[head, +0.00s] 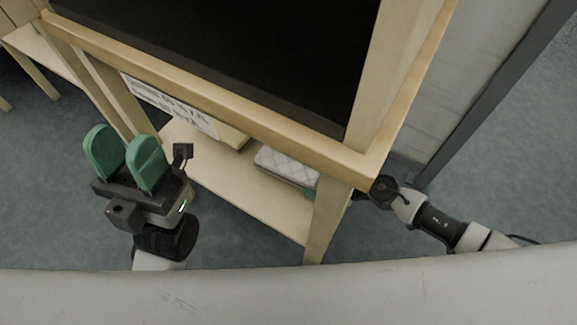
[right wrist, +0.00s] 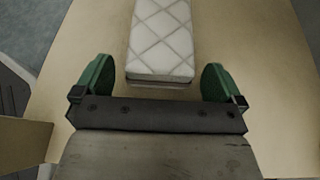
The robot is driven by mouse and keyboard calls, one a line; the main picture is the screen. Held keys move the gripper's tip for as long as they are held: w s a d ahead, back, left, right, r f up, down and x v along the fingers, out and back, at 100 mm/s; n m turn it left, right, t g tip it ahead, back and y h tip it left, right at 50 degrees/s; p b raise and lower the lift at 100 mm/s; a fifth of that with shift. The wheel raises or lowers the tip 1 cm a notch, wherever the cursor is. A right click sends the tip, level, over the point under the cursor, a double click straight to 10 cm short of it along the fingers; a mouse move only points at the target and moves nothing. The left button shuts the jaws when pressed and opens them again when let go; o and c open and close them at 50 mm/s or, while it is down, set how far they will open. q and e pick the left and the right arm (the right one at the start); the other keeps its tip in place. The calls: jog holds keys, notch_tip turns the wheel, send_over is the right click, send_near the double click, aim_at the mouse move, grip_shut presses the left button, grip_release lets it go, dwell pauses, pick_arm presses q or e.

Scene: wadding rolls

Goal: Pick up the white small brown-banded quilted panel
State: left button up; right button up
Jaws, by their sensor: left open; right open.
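The white quilted panel (head: 287,164) lies on the lower wooden shelf (head: 240,190), partly hidden under the table top in the head view. In the right wrist view the panel (right wrist: 161,40) shows its diamond stitching and its near end, with a thin darker edge below. My right gripper (right wrist: 158,80) is open, its two green fingers on either side of the panel's near end, with gaps on both sides. In the head view it is mostly hidden behind the table leg. My left gripper (head: 126,158) is open and empty, left of the shelf.
The table top (head: 215,50) with a dark surface overhangs the shelf. A table leg (head: 328,210) stands at the front right corner, beside my right arm. A paper label (head: 170,103) with print hangs under the table edge.

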jog(key=shift+x, duration=0.9)
jog(key=shift+c, duration=0.3)
jog(key=c, duration=0.8)
jog(key=shift+r, duration=0.15)
